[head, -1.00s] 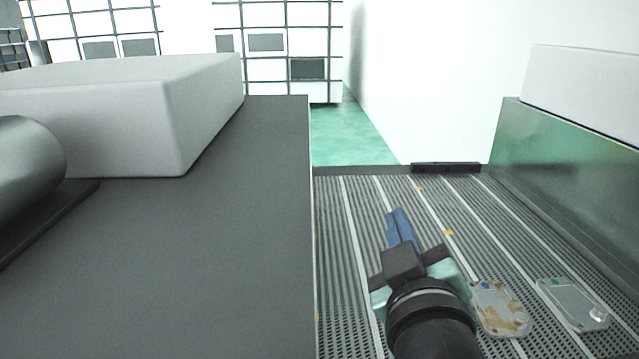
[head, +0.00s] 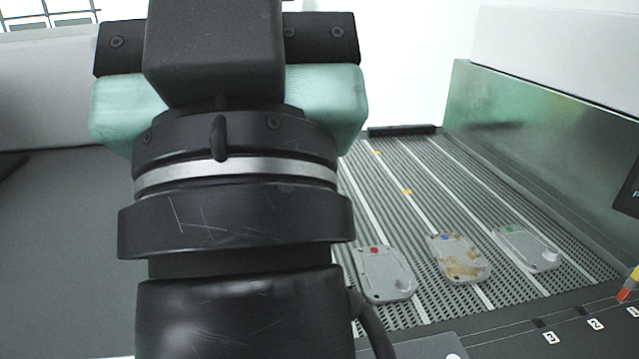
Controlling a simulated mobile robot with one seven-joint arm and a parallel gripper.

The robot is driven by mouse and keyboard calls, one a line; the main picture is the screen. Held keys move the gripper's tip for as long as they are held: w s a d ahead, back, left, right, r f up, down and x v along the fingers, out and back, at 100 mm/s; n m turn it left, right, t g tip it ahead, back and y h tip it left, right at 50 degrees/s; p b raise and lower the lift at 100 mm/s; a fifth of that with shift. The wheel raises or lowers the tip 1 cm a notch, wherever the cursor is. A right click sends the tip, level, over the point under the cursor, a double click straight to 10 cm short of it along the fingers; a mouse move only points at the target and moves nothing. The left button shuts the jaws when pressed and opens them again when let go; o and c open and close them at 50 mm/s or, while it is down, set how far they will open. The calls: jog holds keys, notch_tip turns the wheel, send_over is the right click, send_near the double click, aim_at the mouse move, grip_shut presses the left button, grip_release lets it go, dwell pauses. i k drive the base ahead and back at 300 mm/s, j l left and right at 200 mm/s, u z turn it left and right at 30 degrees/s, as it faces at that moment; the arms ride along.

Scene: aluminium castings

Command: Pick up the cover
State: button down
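Three flat grey metal castings that look like covers lie on the ribbed belt in the head view. The left one (head: 388,275) has a red dot. The middle one (head: 460,260) has a blue dot and brown stains. The right one (head: 528,248) has a green dot and a round boss. I cannot tell which of them the task's cover is. My gripper (head: 228,95), with its black body and green side parts, is raised close to the camera, left of the castings. Its fingers are hidden behind its body, as is anything between them.
The ribbed belt (head: 415,165) has free room behind the castings. A metal side wall (head: 545,130) bounds it on the right. A numbered dark front edge (head: 575,325) runs nearby, with a red-and-yellow object (head: 628,284) at right. A dark grey surface (head: 60,240) lies left.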

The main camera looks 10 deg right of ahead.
aim_at(385, 274)
jog(key=i+l+u, duration=0.25)
jog(key=l, duration=0.4)
jog(key=l+u, duration=0.3)
jog(key=l, duration=0.4)
jog(key=i+l+u, duration=0.1)
jog(key=l+u, duration=0.15)
jog(key=l, duration=0.45)
